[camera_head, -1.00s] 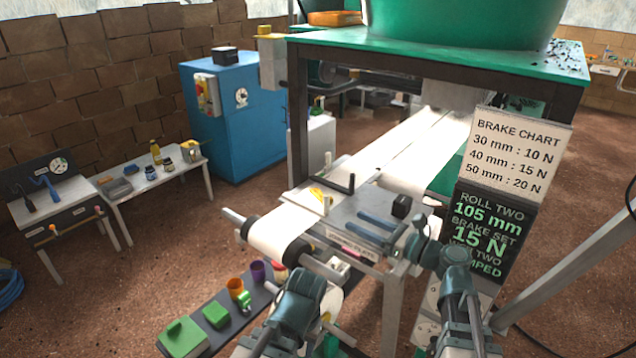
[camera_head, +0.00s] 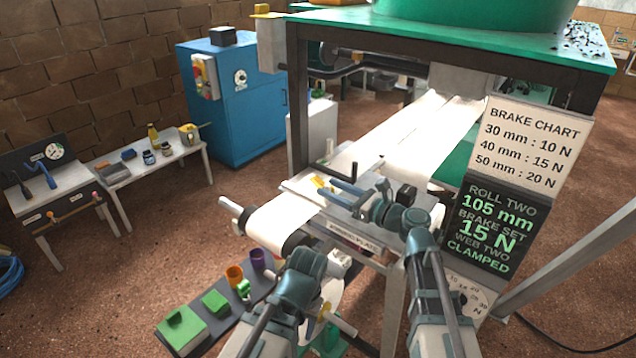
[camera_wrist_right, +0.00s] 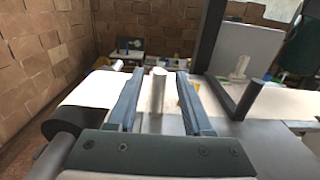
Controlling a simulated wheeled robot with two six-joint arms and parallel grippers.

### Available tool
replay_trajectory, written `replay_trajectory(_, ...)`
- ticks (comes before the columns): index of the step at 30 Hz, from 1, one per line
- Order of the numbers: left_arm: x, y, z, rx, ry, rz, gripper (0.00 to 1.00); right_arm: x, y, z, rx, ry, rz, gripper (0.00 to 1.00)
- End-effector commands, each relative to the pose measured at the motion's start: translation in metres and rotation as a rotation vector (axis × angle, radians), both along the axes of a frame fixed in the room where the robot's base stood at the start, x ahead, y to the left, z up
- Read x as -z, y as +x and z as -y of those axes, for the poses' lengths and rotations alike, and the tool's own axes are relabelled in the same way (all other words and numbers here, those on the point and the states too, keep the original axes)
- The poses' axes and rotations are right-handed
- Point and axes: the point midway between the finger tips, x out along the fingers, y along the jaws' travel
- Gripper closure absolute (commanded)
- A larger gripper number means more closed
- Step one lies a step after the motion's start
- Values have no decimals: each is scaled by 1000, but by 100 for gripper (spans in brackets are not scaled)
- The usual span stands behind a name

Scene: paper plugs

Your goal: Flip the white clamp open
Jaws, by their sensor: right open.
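The white clamp shows as an upright white post (camera_wrist_right: 158,91) in the right wrist view, standing over the pale paper web. My right gripper (camera_head: 331,187) is open, its two blue fingers on either side of the post with a visible gap at each side. In the head view the fingers hide most of the clamp. A yellow part (camera_head: 318,182) shows just beyond the fingertips. My left arm comes in low in the head view, and its fingers cannot be made out.
A black L-shaped handle (camera_head: 341,176) stands beside the right gripper and shows large in the right wrist view (camera_wrist_right: 242,98). The paper web (camera_head: 283,215) runs over a roller at the front left. A sign (camera_head: 482,225) reads "WEB TWO CLAMPED". A green-topped frame (camera_head: 450,40) rises behind.

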Motion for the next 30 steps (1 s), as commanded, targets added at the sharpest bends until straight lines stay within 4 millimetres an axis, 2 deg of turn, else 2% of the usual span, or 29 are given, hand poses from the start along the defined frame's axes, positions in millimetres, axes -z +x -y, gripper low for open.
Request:
replay_trajectory(3, 0, 0, 0, 0, 0, 0, 52, 0, 14, -18, -3, 0, 0, 49)
replay_trajectory(9, 0, 0, 0, 0, 0, 0, 52, 0, 26, -35, -1, 0, 0, 49)
replay_trajectory(22, 0, 0, 0, 0, 0, 0, 52, 0, 30, -41, 0, 0, 0, 49)
replay_trajectory(23, 0, 0, 0, 0, 0, 0, 52, 0, 30, -41, 0, 0, 0, 53)
replay_trajectory(30, 0, 0, 0, 0, 0, 0, 52, 0, 30, -40, 0, 0, 0, 96)
